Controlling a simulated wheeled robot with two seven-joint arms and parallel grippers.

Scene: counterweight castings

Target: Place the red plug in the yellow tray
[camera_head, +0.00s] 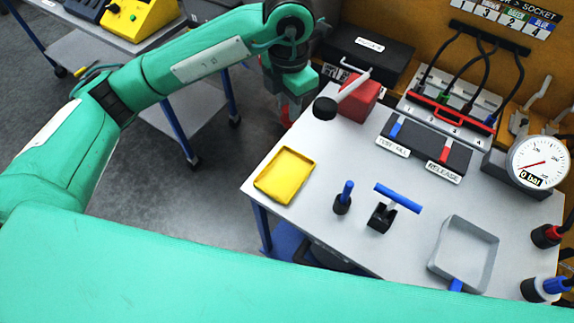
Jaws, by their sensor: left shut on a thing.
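The yellow tray (285,176) lies empty at the left part of the grey table top, near its left edge. My left gripper (291,108) points down beyond the tray, near the table's back left. It is shut on a small red thing (286,116), which looks like the red plug and is mostly hidden by the fingers. Gripper and plug are apart from the tray, above it in the picture. My right gripper does not show.
A red block (360,96) with a pale lever stands right of my left gripper, before a black case (368,52). A blue-topped plug (344,198), a blue T-handle (397,197), a grey tray (437,265) and a gauge (539,162) stand further right.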

